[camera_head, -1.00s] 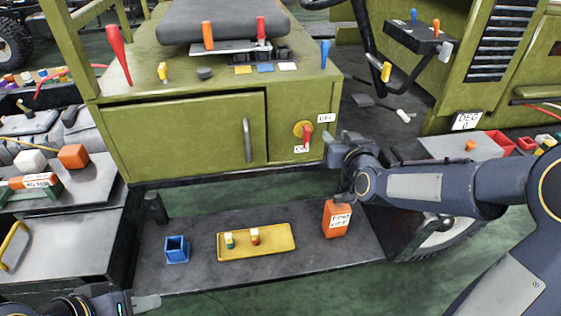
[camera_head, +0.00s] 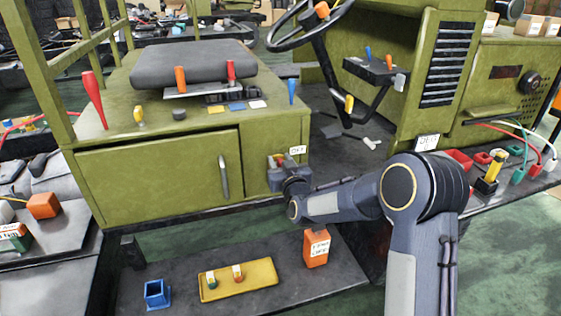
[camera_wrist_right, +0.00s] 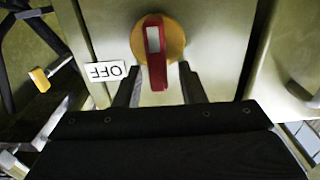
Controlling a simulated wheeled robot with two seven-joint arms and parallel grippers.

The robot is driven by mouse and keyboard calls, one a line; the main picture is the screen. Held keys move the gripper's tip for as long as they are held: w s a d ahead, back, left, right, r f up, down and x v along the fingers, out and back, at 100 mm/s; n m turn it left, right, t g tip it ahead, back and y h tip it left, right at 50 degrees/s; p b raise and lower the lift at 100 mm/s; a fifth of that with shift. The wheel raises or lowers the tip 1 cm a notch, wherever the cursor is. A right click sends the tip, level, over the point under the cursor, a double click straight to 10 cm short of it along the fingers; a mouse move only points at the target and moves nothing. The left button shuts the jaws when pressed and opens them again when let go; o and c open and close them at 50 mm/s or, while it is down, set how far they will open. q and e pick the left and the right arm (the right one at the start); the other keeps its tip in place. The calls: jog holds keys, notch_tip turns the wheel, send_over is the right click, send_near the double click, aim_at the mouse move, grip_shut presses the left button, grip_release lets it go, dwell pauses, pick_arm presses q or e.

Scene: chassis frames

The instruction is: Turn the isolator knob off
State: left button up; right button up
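The isolator knob (camera_head: 276,160) is on the right part of the green cabinet front, partly hidden by my right gripper (camera_head: 280,174). In the right wrist view it is a yellow disc with a red handle (camera_wrist_right: 157,70) that has a pale stripe. The fingers of my right gripper (camera_wrist_right: 161,90) stand apart on either side of the handle's end, with gaps showing, so it is open around the handle. The OFF label (camera_head: 298,150) is just right of the knob in the head view; it also shows in the wrist view (camera_wrist_right: 105,72). The ON label is hidden. My left gripper is out of view.
The cabinet door handle (camera_head: 223,177) is left of the knob. Below, a shelf holds a blue bin (camera_head: 157,294), a yellow tray (camera_head: 262,283) and an orange box (camera_head: 316,248). A steering wheel (camera_head: 310,25) stands at the back right.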

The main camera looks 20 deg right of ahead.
grip_shut()
dwell(0.3)
jog(key=n+b, duration=0.2)
jog(key=shift+a+f+n+b, duration=0.15)
jog(key=shift+a+n+b, duration=0.2)
jog(key=shift+n+b, duration=0.05)
jog(key=n+b, duration=0.2)
jog(key=n, duration=0.3)
jog(key=a+f+n+b, duration=0.1)
jog(key=n, duration=0.4)
jog(key=a+f+n+b, duration=0.1)
jog(key=n+b, duration=0.1)
jog(key=n, duration=0.3)
jog(key=shift+f+b, duration=0.2)
jog(key=shift+b, duration=0.15)
